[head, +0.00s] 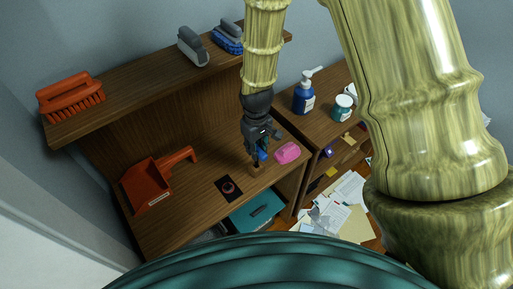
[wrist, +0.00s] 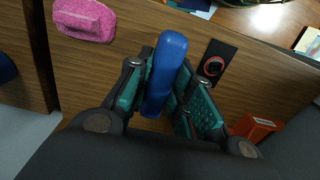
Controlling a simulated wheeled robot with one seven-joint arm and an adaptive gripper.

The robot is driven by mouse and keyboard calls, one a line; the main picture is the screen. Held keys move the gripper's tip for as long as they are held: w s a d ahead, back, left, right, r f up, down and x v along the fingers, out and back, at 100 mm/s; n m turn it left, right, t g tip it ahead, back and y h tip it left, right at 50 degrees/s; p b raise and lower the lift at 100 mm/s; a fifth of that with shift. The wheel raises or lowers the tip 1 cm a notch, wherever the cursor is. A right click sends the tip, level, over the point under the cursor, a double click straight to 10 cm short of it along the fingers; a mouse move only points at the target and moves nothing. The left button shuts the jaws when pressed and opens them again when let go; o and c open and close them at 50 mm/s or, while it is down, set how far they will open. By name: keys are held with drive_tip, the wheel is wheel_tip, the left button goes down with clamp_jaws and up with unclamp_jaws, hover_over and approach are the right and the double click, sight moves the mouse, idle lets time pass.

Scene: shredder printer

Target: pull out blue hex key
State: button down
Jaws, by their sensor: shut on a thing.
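A blue handle, which I take for the blue hex key (wrist: 166,75), sits between the fingers of my gripper (wrist: 165,100) in the wrist view. It also shows in the head view (head: 262,155) just under my gripper (head: 260,140), over a small brown block (head: 257,170) on the wooden desk. My gripper is shut on the blue handle. The lower end of the key is hidden, so I cannot tell whether it is still in the block.
A pink sponge (head: 287,152) lies right of my gripper. A black card with a red ring (head: 229,188) lies nearer on the desk. An orange dustpan (head: 149,186) lies left. A shelf with brushes (head: 70,97) is behind. A blue pump bottle (head: 304,95) stands on the right cabinet.

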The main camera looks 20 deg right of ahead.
drive_tip(key=shift+r+p, duration=0.95)
drive_tip(key=shift+r, duration=0.4)
drive_tip(key=c, duration=1.8)
unclamp_jaws()
drive_tip(key=shift+c, duration=0.2)
clamp_jaws()
drive_tip(key=shift+f, duration=0.1)
